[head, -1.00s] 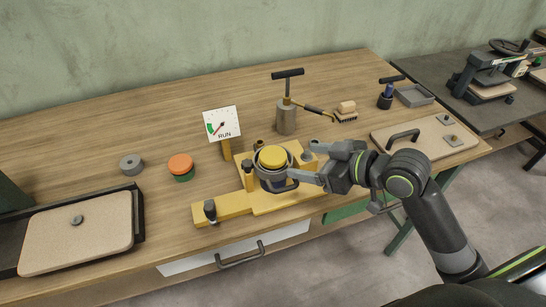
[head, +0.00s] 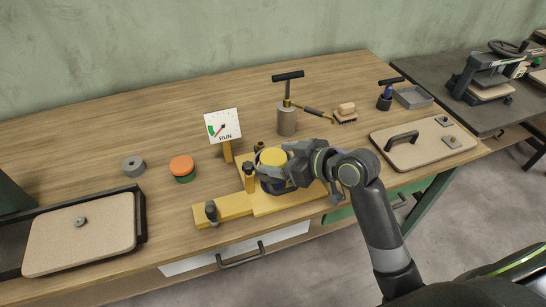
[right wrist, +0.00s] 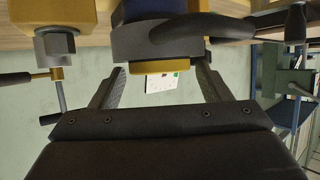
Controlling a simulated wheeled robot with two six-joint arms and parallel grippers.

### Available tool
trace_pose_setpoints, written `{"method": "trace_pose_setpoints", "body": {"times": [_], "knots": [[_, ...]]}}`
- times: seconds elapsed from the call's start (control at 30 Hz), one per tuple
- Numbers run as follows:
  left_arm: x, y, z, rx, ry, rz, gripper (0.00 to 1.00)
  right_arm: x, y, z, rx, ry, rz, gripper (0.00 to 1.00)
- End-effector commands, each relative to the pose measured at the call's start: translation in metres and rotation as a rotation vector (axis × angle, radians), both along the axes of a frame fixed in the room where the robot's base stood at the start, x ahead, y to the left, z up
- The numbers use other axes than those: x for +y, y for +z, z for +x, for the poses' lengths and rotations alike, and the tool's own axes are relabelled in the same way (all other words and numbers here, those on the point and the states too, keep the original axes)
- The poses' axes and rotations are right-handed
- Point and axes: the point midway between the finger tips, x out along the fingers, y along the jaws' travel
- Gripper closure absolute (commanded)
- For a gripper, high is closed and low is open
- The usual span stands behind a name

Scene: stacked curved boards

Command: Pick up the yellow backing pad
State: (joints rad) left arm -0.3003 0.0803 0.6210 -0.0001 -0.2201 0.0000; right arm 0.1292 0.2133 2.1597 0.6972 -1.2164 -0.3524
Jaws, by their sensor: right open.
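The yellow backing pad (head: 273,156) is a round yellow disc on top of a dark, ring-clamped holder (head: 270,180) in the yellow fixture (head: 236,208). In the right wrist view, a yellow disc edge (right wrist: 166,67) shows under the dark ring, between and beyond my fingertips. My right gripper (head: 285,166) is at the pad's right side, its fingers partly hidden by the wrist in the head view. In the right wrist view my right gripper (right wrist: 158,88) is open, with nothing gripped between its fingers. My left gripper is not in view.
A RUN gauge sign (head: 223,125) stands behind the fixture. An orange-topped puck (head: 182,166) and grey ring (head: 133,165) lie left. A T-handled metal cylinder (head: 287,118) stands behind. A board with a handle (head: 425,143) lies right; another board (head: 80,237) lies left.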

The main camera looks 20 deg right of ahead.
Motion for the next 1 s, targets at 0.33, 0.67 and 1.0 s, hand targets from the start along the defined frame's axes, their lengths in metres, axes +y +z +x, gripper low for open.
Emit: {"method": "trace_pose_setpoints", "body": {"times": [0.33, 0.67, 1.0], "knots": [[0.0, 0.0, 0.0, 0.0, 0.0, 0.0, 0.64, 0.001, -0.001, 0.001, 0.0, 0.0, 0.0, 0.4], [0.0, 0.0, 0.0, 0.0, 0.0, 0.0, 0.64, 0.001, -0.001, 0.001, 0.0, 0.0, 0.0, 0.77], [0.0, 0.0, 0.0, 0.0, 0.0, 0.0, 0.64, 0.001, 0.017, 0.002, -0.005, 0.001, -0.002, 0.77]]}}
